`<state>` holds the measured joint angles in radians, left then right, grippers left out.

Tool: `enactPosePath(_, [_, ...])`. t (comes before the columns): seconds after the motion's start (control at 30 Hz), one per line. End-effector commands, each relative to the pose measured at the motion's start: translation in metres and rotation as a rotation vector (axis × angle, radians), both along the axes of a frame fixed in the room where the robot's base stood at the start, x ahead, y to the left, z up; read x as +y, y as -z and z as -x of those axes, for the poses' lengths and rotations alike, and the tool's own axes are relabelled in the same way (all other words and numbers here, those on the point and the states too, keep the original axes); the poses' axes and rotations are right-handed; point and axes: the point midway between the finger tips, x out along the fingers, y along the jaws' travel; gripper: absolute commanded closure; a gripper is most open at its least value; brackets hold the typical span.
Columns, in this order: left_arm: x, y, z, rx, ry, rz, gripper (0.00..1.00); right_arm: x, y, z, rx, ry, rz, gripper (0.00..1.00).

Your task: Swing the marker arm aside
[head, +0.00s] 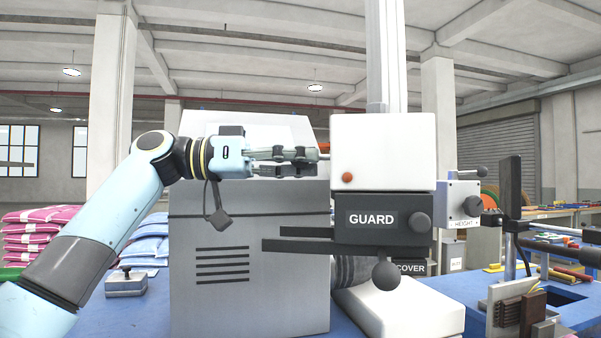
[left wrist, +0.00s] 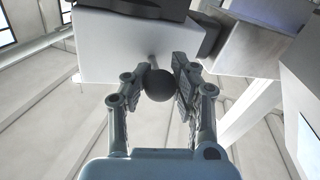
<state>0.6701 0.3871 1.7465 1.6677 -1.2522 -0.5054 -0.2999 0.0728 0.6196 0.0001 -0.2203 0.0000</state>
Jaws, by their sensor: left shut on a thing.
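My left gripper (head: 308,161) reaches in from the left at the upper left side of the white machine head (head: 385,140). In the left wrist view, its fingers (left wrist: 164,82) are closed around a dark ball knob (left wrist: 158,86). A thin rod (left wrist: 152,45) runs from the knob towards the pale box behind it. The fingers hide this knob in the head view. I see no label naming the marker arm, so I cannot tell for certain that this knob belongs to it. My right gripper is not in view.
Below the head is the dark GUARD block (head: 378,233), with dark bars (head: 298,246) extending left and a ball knob (head: 420,222). Another ball knob (head: 386,276) hangs lower. A HEIGHT box (head: 463,200) stands right. A grey vented cabinet (head: 250,270) stands below my gripper.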

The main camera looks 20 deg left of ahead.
Motion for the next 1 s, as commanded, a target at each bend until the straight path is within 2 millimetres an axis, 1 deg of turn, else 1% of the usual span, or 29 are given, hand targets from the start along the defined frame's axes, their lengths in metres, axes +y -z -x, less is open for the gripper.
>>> enactPosePath(0.03, [0.0, 0.003, 0.0, 0.006, 0.005, -0.003, 1.0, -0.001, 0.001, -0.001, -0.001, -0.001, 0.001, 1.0])
enactPosePath(0.3, [0.0, 0.003, 0.001, 0.005, 0.006, -0.004, 1.0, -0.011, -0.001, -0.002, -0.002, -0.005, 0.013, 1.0])
enactPosePath(0.33, [0.0, 0.003, 0.001, 0.005, 0.006, -0.004, 0.74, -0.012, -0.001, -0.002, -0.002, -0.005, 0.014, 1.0])
enactPosePath(0.53, [0.0, 0.002, 0.001, 0.003, 0.005, -0.003, 0.48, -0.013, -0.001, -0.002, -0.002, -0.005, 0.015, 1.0])
enactPosePath(0.7, [0.0, 0.001, 0.001, 0.003, 0.005, -0.002, 0.47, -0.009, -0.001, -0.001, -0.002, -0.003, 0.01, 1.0])
enactPosePath(0.8, [0.0, 0.001, 0.001, 0.003, 0.005, -0.002, 0.47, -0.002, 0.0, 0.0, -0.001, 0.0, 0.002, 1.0])
enactPosePath(0.83, [0.002, 0.001, 0.001, 0.003, 0.004, -0.002, 0.47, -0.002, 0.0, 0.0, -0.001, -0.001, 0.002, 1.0])
enactPosePath(0.93, [0.011, 0.002, 0.004, 0.003, 0.001, -0.005, 0.47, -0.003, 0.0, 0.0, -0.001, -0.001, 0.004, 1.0])
enactPosePath(1.0, [0.023, 0.003, 0.008, 0.005, 0.001, -0.007, 0.47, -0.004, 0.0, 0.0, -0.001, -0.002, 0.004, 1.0])
